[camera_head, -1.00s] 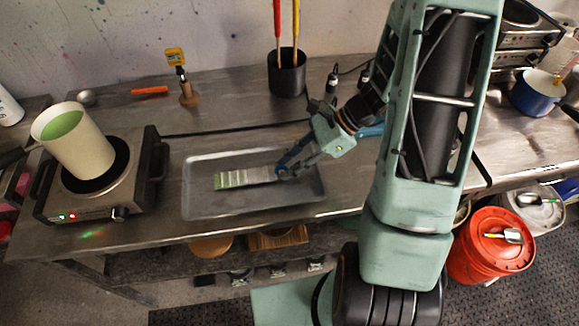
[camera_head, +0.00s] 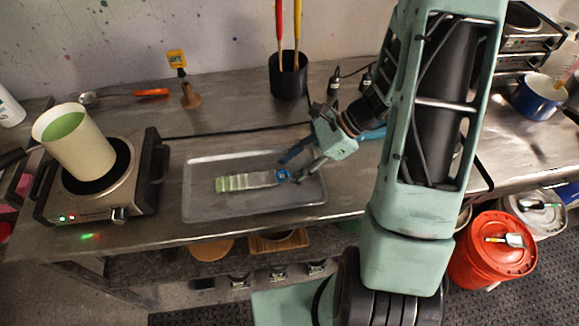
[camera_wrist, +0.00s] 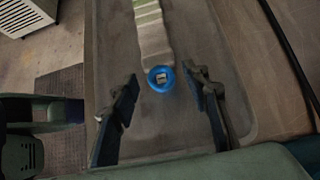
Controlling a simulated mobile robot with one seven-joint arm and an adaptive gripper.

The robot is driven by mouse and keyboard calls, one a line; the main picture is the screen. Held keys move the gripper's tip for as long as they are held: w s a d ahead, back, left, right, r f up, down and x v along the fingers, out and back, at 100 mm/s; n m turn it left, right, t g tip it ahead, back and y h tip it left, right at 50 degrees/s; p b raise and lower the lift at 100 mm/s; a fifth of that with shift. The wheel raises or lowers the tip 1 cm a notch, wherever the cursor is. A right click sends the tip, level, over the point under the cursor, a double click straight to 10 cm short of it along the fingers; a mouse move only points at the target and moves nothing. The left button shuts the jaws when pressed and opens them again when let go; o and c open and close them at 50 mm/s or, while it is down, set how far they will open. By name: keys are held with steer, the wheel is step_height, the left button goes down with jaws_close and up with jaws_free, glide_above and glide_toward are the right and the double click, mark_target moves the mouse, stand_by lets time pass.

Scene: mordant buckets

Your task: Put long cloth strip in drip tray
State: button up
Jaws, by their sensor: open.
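The long cloth strip (camera_head: 245,181) is pale with bands fading to green at its left end and a blue round tag at its right end. It lies flat inside the grey metal drip tray (camera_head: 205,207) on the bench. My gripper (camera_head: 291,169) is open and empty at the strip's right end, slightly above it. In the wrist view the strip (camera_wrist: 150,30) and its blue tag (camera_wrist: 160,79) lie between and beyond the spread fingers of my gripper (camera_wrist: 163,110), not touching them. The tray (camera_wrist: 105,40) spreads beneath.
A hot plate (camera_head: 100,205) with a cream pot of green liquid (camera_head: 80,145) stands left of the tray. A black cup with red and yellow sticks (camera_head: 289,78) is behind. A black cable runs behind the tray. A red bucket (camera_head: 490,255) stands on the floor at right.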

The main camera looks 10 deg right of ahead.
steer(key=v, duration=1.1)
steer(key=shift+d+r, duration=0.2)
steer(key=shift+d, duration=0.1)
